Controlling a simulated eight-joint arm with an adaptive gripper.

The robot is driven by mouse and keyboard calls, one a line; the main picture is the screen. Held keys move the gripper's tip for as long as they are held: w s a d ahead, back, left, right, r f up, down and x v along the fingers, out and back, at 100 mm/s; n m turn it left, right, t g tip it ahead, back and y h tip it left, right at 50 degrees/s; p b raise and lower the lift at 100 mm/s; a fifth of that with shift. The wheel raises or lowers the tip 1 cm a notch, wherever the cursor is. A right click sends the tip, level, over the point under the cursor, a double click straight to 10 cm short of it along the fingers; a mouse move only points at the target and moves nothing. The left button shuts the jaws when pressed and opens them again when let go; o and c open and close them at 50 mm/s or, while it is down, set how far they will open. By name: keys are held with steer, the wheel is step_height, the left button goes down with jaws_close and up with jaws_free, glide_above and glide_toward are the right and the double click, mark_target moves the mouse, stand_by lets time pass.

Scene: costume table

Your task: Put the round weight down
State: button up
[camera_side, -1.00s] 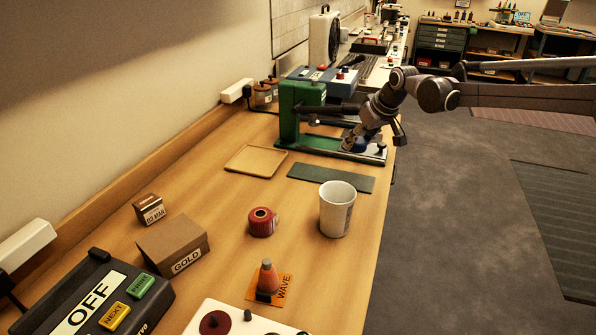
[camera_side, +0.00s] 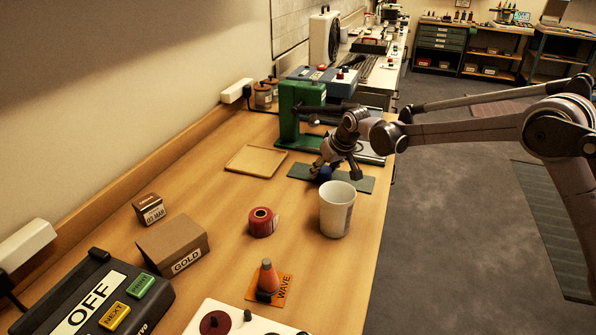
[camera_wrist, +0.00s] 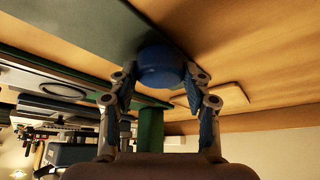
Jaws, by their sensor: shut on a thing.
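The round weight (camera_side: 325,174) is blue and shows in the side view just under my gripper (camera_side: 333,166), over the dark green mat (camera_side: 355,184). In the wrist view the weight (camera_wrist: 160,66) sits between the two fingertips of my gripper (camera_wrist: 160,82), which are shut on it. The mat's surface (camera_wrist: 85,25) lies close beyond the weight there. I cannot tell whether the weight touches the mat. Part of the weight and the mat is hidden by my fingers in the side view.
A tan tray (camera_side: 256,161) lies left of the mat. A white cup (camera_side: 337,209) stands close in front of it, with a red roll (camera_side: 262,222) beside the cup. The green machine (camera_side: 300,112) stands behind. The table's right edge is near.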

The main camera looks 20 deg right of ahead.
steer(key=shift+f, duration=0.15)
steer(key=o, duration=1.4)
steer(key=shift+o, duration=0.2)
steer(key=s+d+r, duration=0.3)
steer(key=s+r, duration=1.1)
steer(key=s+d+f, duration=0.2)
steer(key=s, duration=1)
steer(key=s+d+f+t, duration=0.1)
steer(key=s+d+f, duration=0.1)
steer(key=s, duration=1)
steer(key=shift+s+f+m, duration=0.15)
steer(key=shift+f+m, duration=0.15)
steer(key=shift+f, duration=0.3)
